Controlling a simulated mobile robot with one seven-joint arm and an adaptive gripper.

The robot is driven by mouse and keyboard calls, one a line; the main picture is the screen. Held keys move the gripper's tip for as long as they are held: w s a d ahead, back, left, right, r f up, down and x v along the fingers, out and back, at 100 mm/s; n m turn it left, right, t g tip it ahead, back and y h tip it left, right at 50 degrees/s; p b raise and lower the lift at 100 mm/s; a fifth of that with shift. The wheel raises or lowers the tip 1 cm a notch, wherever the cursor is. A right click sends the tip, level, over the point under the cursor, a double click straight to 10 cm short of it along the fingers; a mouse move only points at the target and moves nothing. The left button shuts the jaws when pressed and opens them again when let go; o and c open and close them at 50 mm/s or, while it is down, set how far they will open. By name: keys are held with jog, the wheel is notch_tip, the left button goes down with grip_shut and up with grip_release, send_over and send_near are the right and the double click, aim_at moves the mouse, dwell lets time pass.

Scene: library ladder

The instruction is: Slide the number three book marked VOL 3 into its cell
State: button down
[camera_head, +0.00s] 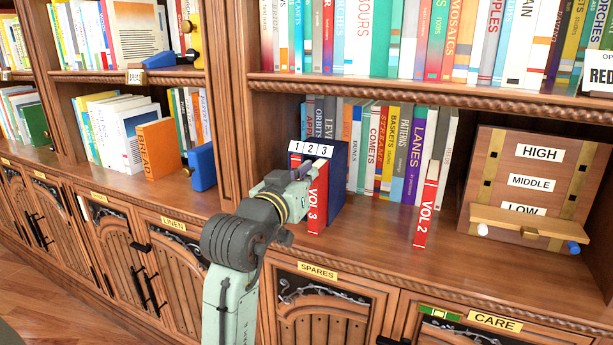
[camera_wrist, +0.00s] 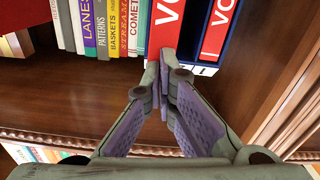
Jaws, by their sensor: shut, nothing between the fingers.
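The red book marked VOL 3 (camera_head: 318,200) stands upright at the front of the blue holder (camera_head: 339,180) on the lower shelf. Its front seems to stand out past the holder; how deep it sits is hard to tell. The holder's labels 1, 2, 3 (camera_head: 312,149) run along its top. My gripper (camera_head: 322,160) is at the book's upper part. In the wrist view, my gripper (camera_wrist: 162,78) is shut and empty, its tips at the VOL 3 book's spine (camera_wrist: 167,35), touching or very near. Another red book (camera_wrist: 215,35) stands in the holder beside it.
A red VOL 2 book (camera_head: 427,212) stands to the right, in front of a row of books (camera_head: 395,155). A wooden box (camera_head: 535,180) marked HIGH, MIDDLE, LOW is further right. Bare shelf board (camera_head: 375,228) lies between holder and VOL 2. A shelf edge (camera_head: 430,92) runs above.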

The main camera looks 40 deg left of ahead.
aim_at(318, 164)
jog(key=shift+p+x, duration=0.4)
jog(key=shift+x, duration=2.15)
dwell(0.4)
jog(key=v, duration=1.5)
jog(key=shift+w, duration=0.15)
jog(key=w+f, duration=0.2)
jog(key=w+a+f, duration=0.1)
jog(key=w+f, duration=0.2)
jog(key=w+a+f, duration=0.1)
jog(key=w+f, duration=0.2)
jog(key=shift+w, duration=0.1)
jog(key=shift+p+x, duration=0.45)
jog(key=shift+x, duration=2.35)
jog(key=shift+w+a+r, duration=0.1)
jog(key=shift+w, duration=0.3)
jog(key=v, duration=1.4)
jog(key=shift+s, duration=0.4)
